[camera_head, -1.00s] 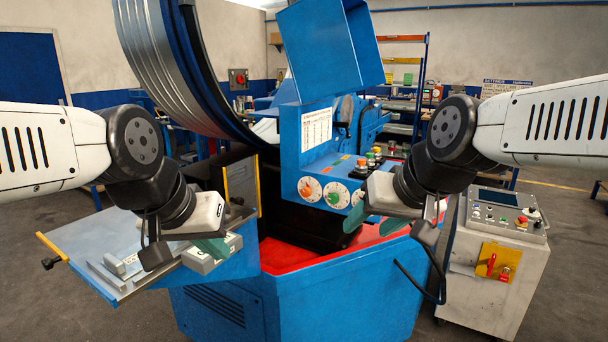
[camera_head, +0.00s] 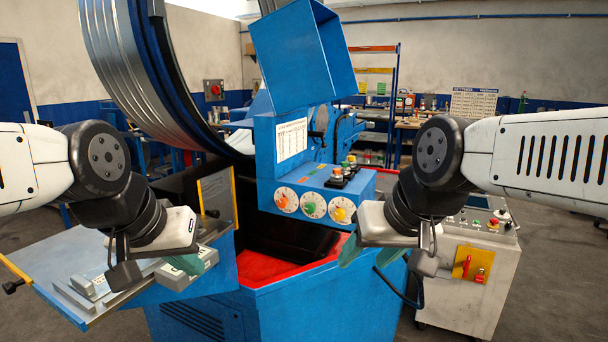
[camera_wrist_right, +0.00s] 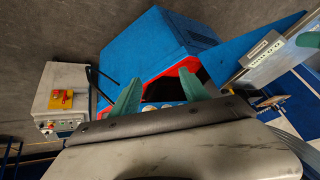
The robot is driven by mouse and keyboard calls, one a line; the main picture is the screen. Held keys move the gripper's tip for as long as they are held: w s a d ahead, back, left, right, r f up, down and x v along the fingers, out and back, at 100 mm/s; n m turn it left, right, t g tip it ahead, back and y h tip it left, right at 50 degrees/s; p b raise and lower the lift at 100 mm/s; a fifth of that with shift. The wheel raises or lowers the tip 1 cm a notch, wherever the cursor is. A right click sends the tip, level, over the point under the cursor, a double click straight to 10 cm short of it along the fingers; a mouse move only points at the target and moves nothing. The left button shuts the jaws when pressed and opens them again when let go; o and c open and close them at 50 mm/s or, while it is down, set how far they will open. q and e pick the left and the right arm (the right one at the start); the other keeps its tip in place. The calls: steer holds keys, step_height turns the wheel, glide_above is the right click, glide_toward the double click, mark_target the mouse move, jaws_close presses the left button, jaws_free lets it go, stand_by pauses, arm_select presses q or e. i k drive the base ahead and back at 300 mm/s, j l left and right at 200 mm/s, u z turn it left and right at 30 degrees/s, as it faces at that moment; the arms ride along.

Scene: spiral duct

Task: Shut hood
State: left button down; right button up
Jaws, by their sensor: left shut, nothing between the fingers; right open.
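The hood (camera_head: 290,60), a blue box-shaped cover, stands raised and tilted open above the blue control housing (camera_head: 266,165) of the spiral duct machine. The housing's dials and buttons (camera_head: 314,206) are uncovered. My left gripper (camera_head: 188,264) is shut and empty, low at the left in front of the side table. My right gripper (camera_head: 364,252) is open and empty, below and right of the dials, well below the hood. In the right wrist view its green fingers (camera_wrist_right: 160,94) are spread apart, with the machine beyond them. The hood is not clearly visible there.
A large ribbed metal duct ring (camera_head: 125,60) rises left of the hood. A side table (camera_head: 65,255) with a yellow-edged panel juts out at the left. A grey control cabinet (camera_head: 465,295) stands at the right. The red-lined opening (camera_head: 275,272) lies below the dials.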

mark_target(300, 47)
steer(key=i+u, duration=0.5)
steer(key=i+l+u, duration=0.2)
steer(key=u, duration=0.25)
steer(key=i+l+u, duration=0.35)
steer(key=u, duration=0.15)
